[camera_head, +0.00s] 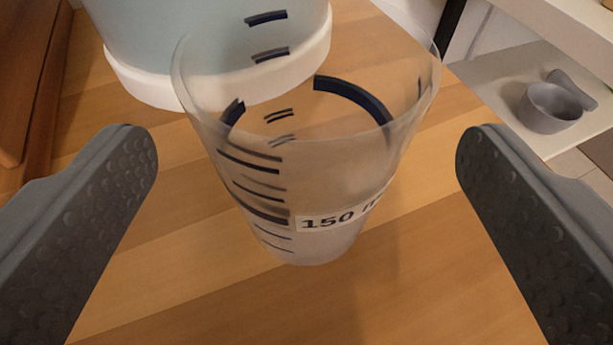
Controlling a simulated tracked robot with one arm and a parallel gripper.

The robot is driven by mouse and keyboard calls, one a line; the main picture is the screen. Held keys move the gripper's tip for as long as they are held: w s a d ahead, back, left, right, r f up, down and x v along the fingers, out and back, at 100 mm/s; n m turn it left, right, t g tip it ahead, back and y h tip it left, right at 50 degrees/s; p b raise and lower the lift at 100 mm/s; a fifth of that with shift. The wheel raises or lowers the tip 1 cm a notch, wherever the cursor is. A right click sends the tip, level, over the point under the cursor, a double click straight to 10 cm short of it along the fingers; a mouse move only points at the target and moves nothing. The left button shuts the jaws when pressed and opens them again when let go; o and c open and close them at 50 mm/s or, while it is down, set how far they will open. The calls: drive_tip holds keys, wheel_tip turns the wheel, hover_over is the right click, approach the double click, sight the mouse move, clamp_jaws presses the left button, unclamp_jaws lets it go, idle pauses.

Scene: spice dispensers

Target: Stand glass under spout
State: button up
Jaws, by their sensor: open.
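A clear glass (300,180) with dark measuring marks and a "150" label stands upright on a wooden surface in the middle of the view. My gripper (307,150) is open, with one grey finger at the left and one at the right of the glass. Neither finger touches it; there is a gap on both sides. Behind the glass at the upper left is the pale blue, white-rimmed lower part of a container (130,80), perhaps a dispenser. Its top is out of view, and no spout shows.
The wooden surface (180,290) is clear in front of the glass. A brown wooden piece (25,75) stands at the left edge. A lower pale shelf at the right holds a grey mortar-like bowl (550,107).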

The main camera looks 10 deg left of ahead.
drive_tip(key=p+v, duration=0.1)
drive_tip(key=v, duration=0.8)
drive_tip(key=shift+s+r+p, duration=0.15)
drive_tip(key=shift+s+p, duration=0.1)
drive_tip(key=shift+p, duration=0.15)
drive_tip(key=shift+d, duration=0.1)
drive_tip(key=w+d+r+m+h, duration=0.1)
drive_tip(key=d+r+h, duration=0.1)
drive_tip(key=r, duration=0.8)
drive_tip(key=d+r+h, duration=0.2)
drive_tip(key=r, duration=0.9)
drive_tip(key=s+a+r, duration=0.2)
drive_tip(key=s+r, duration=0.2)
drive_tip(key=r, duration=0.3)
drive_tip(key=s+a+r+m, duration=0.1)
drive_tip(key=s+a+r, duration=0.1)
drive_tip(key=s+r, duration=0.3)
drive_tip(key=s+a+r+t, duration=0.1)
drive_tip(key=s+r, duration=0.3)
drive_tip(key=r, duration=0.7)
drive_tip(key=shift+s+a+m+y, duration=0.3)
drive_tip(key=shift+s+a+y, duration=0.1)
drive_tip(key=shift+a, duration=0.4)
